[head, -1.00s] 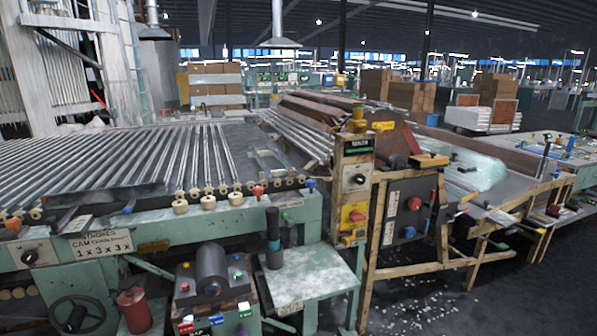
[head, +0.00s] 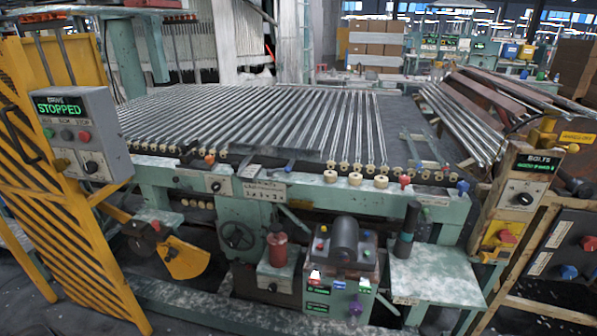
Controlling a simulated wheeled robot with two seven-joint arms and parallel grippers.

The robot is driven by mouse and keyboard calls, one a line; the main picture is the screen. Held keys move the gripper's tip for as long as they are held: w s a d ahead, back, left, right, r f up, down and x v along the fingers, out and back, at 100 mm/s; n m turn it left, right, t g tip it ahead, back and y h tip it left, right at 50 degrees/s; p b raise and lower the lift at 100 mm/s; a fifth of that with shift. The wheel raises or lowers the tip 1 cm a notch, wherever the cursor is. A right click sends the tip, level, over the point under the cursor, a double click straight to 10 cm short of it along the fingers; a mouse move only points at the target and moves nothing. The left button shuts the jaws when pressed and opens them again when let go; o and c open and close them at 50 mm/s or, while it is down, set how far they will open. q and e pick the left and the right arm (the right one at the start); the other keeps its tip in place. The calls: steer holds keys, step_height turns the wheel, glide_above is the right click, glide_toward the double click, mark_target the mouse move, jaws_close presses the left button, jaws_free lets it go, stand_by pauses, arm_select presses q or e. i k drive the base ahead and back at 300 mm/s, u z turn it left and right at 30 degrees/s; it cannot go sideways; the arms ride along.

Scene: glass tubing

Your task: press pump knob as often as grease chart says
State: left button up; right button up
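The grease chart (head: 264,191) is a small white plate on the front of the green machine frame, left of centre. Its lettering is too small to read now; a second ago it showed STROKES, CAM, CHAIN DRIVE and a line like "1 x 3 x 3". Below it a red cylinder (head: 277,252) with a narrower top stands on a green box; it looks like the pump, and its top looks like the knob (head: 276,228). Neither of my grippers is in view.
A grey control box (head: 80,133) reads STOPPED, on a yellow guard (head: 45,220) at left. A handwheel (head: 238,236) is left of the red cylinder. A motor unit with coloured buttons (head: 342,262) and a dusty table (head: 438,277) stand to its right. Glass tubes lie on the rollers.

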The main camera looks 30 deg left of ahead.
mark_target(275, 229)
steer(key=u, duration=1.25)
